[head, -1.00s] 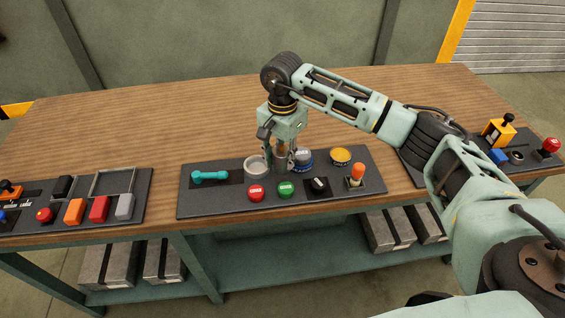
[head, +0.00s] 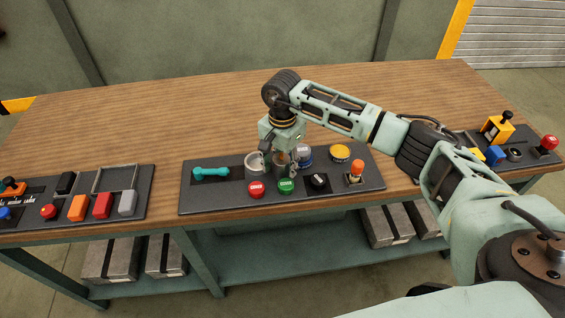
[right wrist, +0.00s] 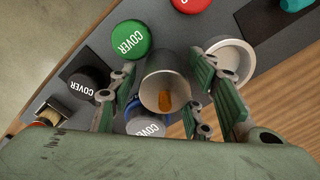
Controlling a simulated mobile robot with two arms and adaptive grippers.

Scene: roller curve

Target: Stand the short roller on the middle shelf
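No roller or middle shelf can be clearly made out. My right gripper (head: 281,164) is over the middle control panel (head: 225,205), pointing down. Its fingers are spread on either side of a grey metal cylinder (right wrist: 168,82) with an open end and something orange inside. The left finger in the right wrist view stands clear of the cylinder; the right finger is close to it, and contact cannot be told. A second, pale round cup (right wrist: 230,58) stands beside the right finger; it also shows in the head view (head: 255,166). My left gripper is not in view.
Around the gripper are a red button (head: 256,189), a green button (head: 286,186), a black knob (head: 318,181), a yellow cover (head: 340,152) and a teal handle (head: 211,172). More panels lie at both ends of the wooden table (head: 150,120). Grey boxes (head: 110,259) stand on the lower shelf.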

